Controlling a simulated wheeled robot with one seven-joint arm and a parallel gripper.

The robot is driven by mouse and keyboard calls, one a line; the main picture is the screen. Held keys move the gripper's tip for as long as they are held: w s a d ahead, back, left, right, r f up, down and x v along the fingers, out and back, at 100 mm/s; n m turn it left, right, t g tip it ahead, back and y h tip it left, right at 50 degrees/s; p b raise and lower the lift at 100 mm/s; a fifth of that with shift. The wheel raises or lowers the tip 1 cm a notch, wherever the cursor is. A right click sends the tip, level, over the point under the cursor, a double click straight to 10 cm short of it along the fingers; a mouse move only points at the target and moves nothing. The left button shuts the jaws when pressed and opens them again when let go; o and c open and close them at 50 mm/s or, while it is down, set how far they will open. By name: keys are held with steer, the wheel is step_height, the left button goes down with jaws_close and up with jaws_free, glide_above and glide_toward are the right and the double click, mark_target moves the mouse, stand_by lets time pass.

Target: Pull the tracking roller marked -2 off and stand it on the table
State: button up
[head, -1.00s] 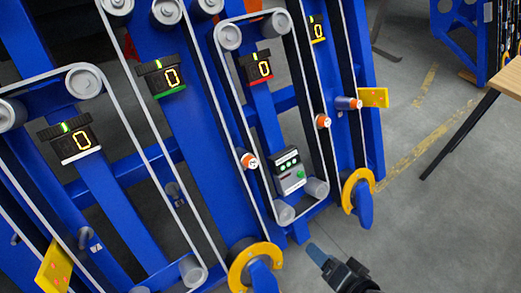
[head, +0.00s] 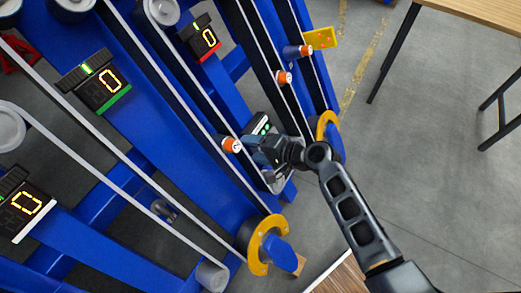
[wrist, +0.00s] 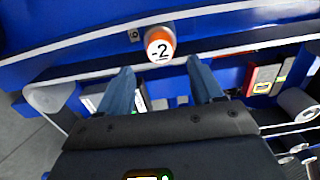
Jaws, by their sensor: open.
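The tracking roller marked -2 (wrist: 159,45) has an orange body and a white face. It sits on the blue chassis beside a pale belt, straight ahead of my gripper in the wrist view. In the head view the roller (head: 231,145) is just left of my gripper (head: 254,146). My gripper (wrist: 160,66) is open, with its blue fingers spread to either side below the roller and nothing between them. A gap shows between the fingertips and the roller in the wrist view. The table (head: 468,13) has a wooden top and black legs at the upper right.
Two more orange rollers (head: 284,77) (head: 305,50) sit higher on the chassis. A box with green lights (head: 262,125) is partly behind my gripper. Displays reading 0 (head: 103,88) stand along the belts. Yellow rings (head: 265,245) edge the frame.

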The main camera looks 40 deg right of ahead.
mark_target(237, 146)
steer(key=b+x, duration=0.4)
steer(key=x, duration=0.4)
steer(key=shift+w+a+f, duration=0.1)
steer(key=shift+w+f, duration=0.1)
steer(key=shift+w, duration=0.15)
steer(key=shift+c, duration=0.5)
steer(key=c, duration=0.8)
steer(key=shift+r+p+v, duration=0.1)
steer(key=shift+p+v, duration=1.35)
steer(key=shift+v, duration=1.25)
steer(key=shift+r+p+v, duration=0.15)
steer(key=shift+p+v, duration=1.3)
steer(key=shift+v, duration=1.25)
steer(key=shift+a+f, duration=0.1)
steer(key=shift+a, duration=0.05)
